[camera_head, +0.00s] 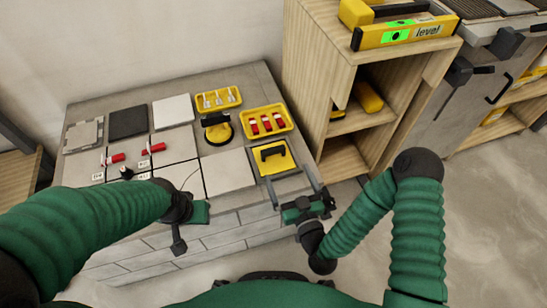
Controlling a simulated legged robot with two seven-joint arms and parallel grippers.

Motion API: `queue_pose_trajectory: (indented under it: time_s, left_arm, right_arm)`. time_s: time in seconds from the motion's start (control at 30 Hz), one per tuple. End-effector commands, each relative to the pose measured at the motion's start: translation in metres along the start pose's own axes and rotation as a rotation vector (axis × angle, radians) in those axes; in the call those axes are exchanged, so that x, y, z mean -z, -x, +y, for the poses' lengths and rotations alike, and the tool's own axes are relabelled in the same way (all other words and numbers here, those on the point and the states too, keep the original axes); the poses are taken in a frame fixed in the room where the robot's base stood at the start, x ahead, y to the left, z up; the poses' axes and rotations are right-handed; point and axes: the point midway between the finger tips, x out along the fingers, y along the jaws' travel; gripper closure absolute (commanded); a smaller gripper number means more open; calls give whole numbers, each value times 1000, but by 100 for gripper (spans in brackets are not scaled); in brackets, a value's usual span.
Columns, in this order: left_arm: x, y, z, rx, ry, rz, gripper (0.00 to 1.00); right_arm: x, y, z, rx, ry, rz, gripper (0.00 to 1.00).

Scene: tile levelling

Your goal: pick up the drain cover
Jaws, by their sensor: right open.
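No piece is plainly marked as the drain cover. A grey square plate with small edge notches (83,136) lies at the far left of the tiled bench, and a yellow square piece with a black handle (283,164) lies at its right edge. My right gripper (293,184) is open and empty, its long fingers pointing toward the yellow piece from the bench's front right corner. I cannot tell whether they touch it. My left gripper (184,212) is over the front of the bench, seen from above; its fingertips are unclear.
On the bench are a dark tile (128,122), a white tile (172,111), a yellow-and-black suction tool (218,134), red-handled tools (113,159) and two yellow trays (219,92) (286,115). A wooden shelf (308,75) with a yellow level (404,33) stands close on the right.

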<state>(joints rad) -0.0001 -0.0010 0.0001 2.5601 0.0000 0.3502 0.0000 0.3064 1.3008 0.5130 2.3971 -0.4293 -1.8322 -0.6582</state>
Motion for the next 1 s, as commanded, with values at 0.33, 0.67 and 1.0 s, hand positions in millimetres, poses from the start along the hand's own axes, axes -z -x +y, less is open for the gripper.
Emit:
queue_pose_trajectory:
  time_s: [0.33,0.67,1.0]
  left_arm:
    - [-5,-22,0,0,0,-1,64]
    - [-13,-53,0,0,0,-1,64]
    - [-12,-52,0,0,0,0,64]
  right_arm:
    - [-4,-66,-1,-1,1,-1,2]
    - [-10,-116,-8,-2,1,-1,2]
    - [-8,-118,-8,0,1,-3,16]
